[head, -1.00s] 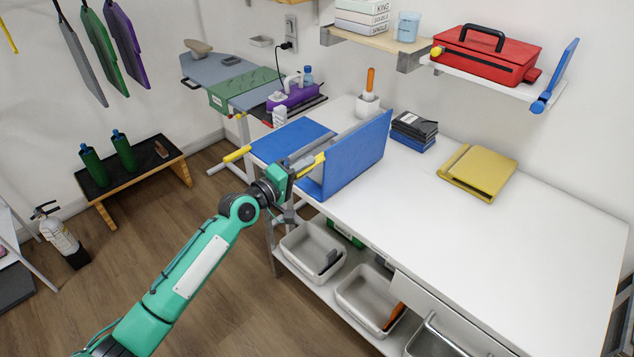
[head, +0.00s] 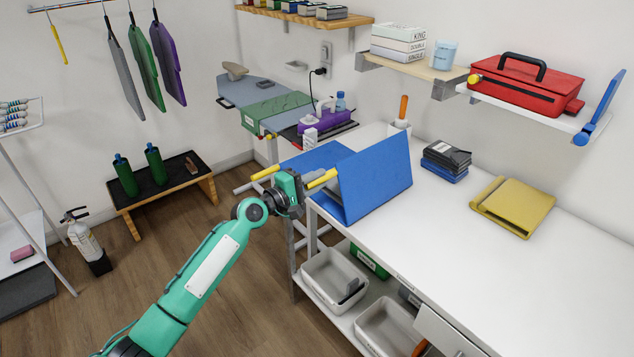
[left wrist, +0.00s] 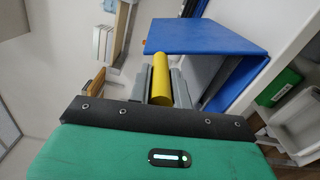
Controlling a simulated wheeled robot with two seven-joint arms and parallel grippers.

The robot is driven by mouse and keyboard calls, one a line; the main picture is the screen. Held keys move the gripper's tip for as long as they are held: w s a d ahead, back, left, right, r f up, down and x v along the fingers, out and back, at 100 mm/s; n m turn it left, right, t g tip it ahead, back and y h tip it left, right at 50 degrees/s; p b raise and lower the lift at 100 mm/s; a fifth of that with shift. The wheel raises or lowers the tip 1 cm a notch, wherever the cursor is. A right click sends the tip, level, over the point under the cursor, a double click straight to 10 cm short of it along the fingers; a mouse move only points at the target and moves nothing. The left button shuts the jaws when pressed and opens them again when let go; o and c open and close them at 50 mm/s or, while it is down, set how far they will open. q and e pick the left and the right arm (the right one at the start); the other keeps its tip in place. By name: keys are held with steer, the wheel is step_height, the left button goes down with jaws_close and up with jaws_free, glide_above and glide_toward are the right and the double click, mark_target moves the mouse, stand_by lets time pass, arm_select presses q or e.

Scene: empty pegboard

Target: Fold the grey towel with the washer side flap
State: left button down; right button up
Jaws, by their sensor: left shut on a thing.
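The blue folding board lies at the left end of the white table, with a flat part (head: 318,157) showing behind my gripper. One blue flap (head: 378,178) stands raised and leans left over the board; it also shows in the left wrist view (left wrist: 205,38). My left gripper (head: 308,182) is shut on this flap's yellow handle (head: 323,179), seen between the grey fingers in the left wrist view (left wrist: 162,78). A second yellow handle (head: 265,173) sticks out farther left. A grey surface (left wrist: 203,75) under the flap may be the towel; most is hidden. My right gripper is out of view.
The white table (head: 490,255) is clear at front right. A yellow folded item (head: 514,206) and dark and blue boxes (head: 446,160) lie behind. Grey bins (head: 335,280) stand on the shelf below. A pot (head: 400,127) with an orange-handled tool stands behind the flap.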

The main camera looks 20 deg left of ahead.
arm_select(q)
steer(key=c, duration=1.3)
jaws_free()
steer(key=b+v, duration=0.3)
steer(key=v, duration=1)
steer(key=shift+s+a, duration=0.3)
